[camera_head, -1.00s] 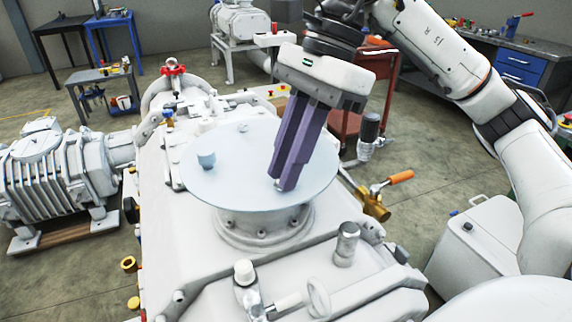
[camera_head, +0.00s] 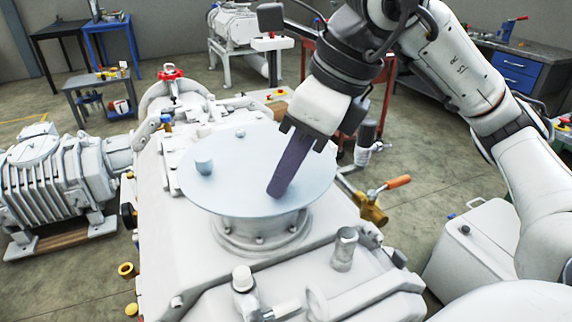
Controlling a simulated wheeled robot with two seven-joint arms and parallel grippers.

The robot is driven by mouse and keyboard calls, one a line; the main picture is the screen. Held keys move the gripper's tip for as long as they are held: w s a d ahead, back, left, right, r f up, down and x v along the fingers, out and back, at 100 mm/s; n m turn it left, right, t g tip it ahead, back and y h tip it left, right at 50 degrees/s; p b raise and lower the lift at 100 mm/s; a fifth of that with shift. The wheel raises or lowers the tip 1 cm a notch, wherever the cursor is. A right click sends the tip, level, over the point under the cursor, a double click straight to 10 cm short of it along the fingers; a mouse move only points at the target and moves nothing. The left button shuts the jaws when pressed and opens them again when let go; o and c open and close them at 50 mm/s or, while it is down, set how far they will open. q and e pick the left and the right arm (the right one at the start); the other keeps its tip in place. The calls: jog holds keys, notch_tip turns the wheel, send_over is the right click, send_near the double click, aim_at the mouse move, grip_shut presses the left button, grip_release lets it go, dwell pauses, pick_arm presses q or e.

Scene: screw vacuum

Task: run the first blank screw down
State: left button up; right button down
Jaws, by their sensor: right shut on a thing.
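A round pale blue-white blank plate (camera_head: 222,187) lies on the flange (camera_head: 240,236) of the white vacuum machine. My right gripper (camera_head: 273,192) points down at the plate's right front part, with its purple fingers tilted. It is shut on a screw at the plate's surface; the fingers hide the screw. A small screw head (camera_head: 240,133) shows at the plate's back edge. A short grey-blue knob (camera_head: 204,166) stands on the plate's left side. My left gripper is not in view.
A valve with an orange handle (camera_head: 398,182) stands right of the plate. A metal cylinder (camera_head: 344,248) and a white-capped fitting (camera_head: 242,278) rise in front. A ribbed grey pump (camera_head: 60,185) stands at the left. Work tables are far behind.

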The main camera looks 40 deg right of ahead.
jog(key=m+h, duration=0.1)
jog(key=m, duration=0.2)
jog(key=shift+a+r+t+p, duration=0.15)
jog(key=shift+t+p, duration=0.15)
jog(key=shift+p, duration=0.05)
jog(key=shift+a+m+h, duration=0.1)
jog(key=shift+m+h, duration=0.4)
jog(key=shift+m, duration=0.8)
jog(key=c, duration=1.7)
grip_release()
